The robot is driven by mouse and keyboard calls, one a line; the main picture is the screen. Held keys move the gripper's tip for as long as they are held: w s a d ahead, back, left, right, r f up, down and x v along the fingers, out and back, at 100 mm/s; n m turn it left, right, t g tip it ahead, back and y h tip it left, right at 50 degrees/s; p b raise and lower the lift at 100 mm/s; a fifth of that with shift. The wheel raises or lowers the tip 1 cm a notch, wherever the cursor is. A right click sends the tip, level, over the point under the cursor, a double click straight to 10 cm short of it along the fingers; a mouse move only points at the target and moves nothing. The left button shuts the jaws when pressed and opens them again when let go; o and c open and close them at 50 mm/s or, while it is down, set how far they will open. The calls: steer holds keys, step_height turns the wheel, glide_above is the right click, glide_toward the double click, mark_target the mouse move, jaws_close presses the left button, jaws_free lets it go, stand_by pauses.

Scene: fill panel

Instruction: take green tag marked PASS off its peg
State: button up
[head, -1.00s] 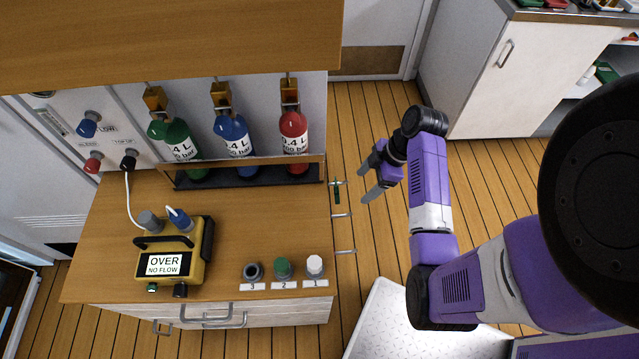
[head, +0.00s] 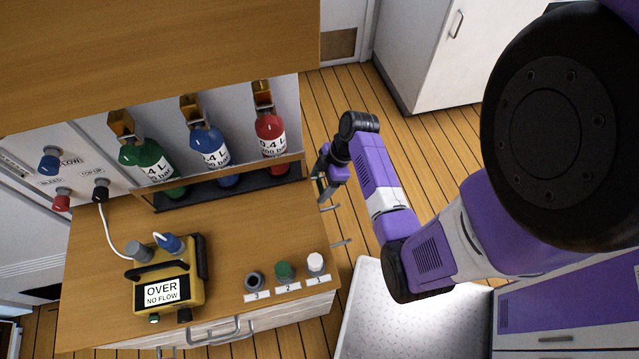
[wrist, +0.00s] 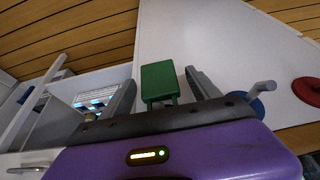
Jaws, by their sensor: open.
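The green tag (wrist: 159,82) shows in the wrist view as a small green block by the pale side panel, between my gripper's two fingers. I cannot read PASS on it. My gripper (head: 324,180) is open at the right side of the wooden bench, with a finger on either side of the tag. I cannot tell whether either finger touches it. In the head view the tag is mostly hidden behind my gripper. The tag's own peg is not clear in the wrist view.
Bare pegs (head: 340,243) stick out from the bench's right side. In the wrist view a grey peg (wrist: 263,87), a blue round thing and a red disc (wrist: 309,91) lie to the right. The bench (head: 235,245) carries a yellow meter (head: 165,270) and caps. Open floor lies beyond.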

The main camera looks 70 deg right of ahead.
steer(key=shift+f, duration=0.1)
steer(key=shift+c, duration=0.4)
steer(key=c, duration=1.3)
steer(key=shift+c, duration=0.2)
